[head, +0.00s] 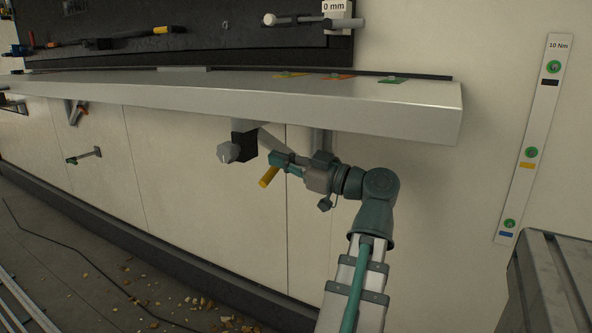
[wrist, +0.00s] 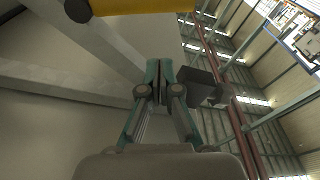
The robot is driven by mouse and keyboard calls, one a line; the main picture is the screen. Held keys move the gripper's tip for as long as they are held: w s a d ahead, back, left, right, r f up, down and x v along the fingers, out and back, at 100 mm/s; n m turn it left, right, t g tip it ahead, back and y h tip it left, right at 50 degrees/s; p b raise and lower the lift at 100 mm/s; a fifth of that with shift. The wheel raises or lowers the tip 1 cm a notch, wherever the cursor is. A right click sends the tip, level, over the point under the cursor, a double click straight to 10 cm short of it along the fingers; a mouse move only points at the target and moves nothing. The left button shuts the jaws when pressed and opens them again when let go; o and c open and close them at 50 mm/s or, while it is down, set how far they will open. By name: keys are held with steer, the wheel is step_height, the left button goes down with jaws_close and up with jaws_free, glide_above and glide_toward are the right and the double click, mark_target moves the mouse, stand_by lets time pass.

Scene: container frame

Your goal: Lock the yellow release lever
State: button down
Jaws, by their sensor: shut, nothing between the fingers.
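The yellow release lever (head: 269,177) is a short yellow handle under the workbench, slanting down to the left, just below and left of my gripper (head: 279,160) in the head view. In the wrist view a yellow bar (wrist: 145,7) with a dark round end crosses the top edge, apart from the fingertips. My gripper (wrist: 160,68) is shut and empty, its teal fingers together. I cannot tell from the head view whether a finger touches the lever. The lever's mount is partly hidden behind my gripper.
The pale workbench top (head: 300,95) overhangs my arm closely. A black block with a grey knob (head: 228,152) hangs left of my gripper; a dark block (wrist: 199,84) sits right of the fingers in the wrist view. A grey case (head: 550,275) stands at right.

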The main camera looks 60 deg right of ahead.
mark_target(272, 171)
steer(key=w+b, duration=0.1)
steer(key=w, duration=0.2)
steer(key=shift+w+f, duration=0.15)
steer(key=shift+w, duration=0.15)
steer(key=f, duration=0.1)
steer(key=f+b, duration=0.1)
steer(key=s+d+f, duration=0.1)
steer(key=shift+w+f+b, duration=0.1)
steer(key=shift+b, duration=0.3)
